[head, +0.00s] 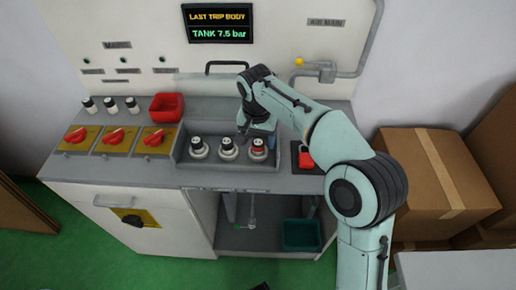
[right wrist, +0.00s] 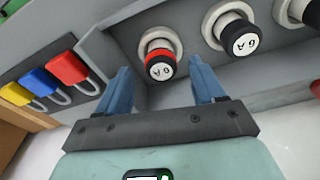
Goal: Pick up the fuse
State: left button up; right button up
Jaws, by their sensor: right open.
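Three fuses stand in round white holders in a grey recess of the counter. The right-hand fuse in the head view (head: 258,148) has a red band; it also shows in the right wrist view (right wrist: 159,67) with a black rim and a white "6A" end. In the head view my right gripper (head: 258,130) hangs just behind that fuse.
Several padlocks, one red (right wrist: 66,68), hang beside the recess. Three loose fuses (head: 110,105) stand at the back left near a red bin (head: 166,107). Red rotary switches (head: 111,137) are at the left. A teal bin (head: 300,235) is under the counter; cardboard boxes (head: 425,180) stand right.

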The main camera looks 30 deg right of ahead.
aim_at(258, 142)
notch_tip(258, 142, down, 3)
jog(key=shift+w+d, duration=0.1)
jog(key=shift+w, duration=0.05)
jog(key=c, duration=1.1)
pick_arm(q)
jog(key=shift+w+f, duration=0.2)
jog(key=shift+f, duration=0.1)
pick_arm(e)
jog(key=shift+r, duration=0.2)
pick_arm(q)
notch_tip(258, 142, up, 6)
jog(key=s+p, duration=0.1)
jog(key=p, duration=0.5)
jog(key=shift+g+p, duration=0.3)
jog(key=shift+p, duration=0.1)
pick_arm(e)
jog(key=shift+r, duration=9.9)
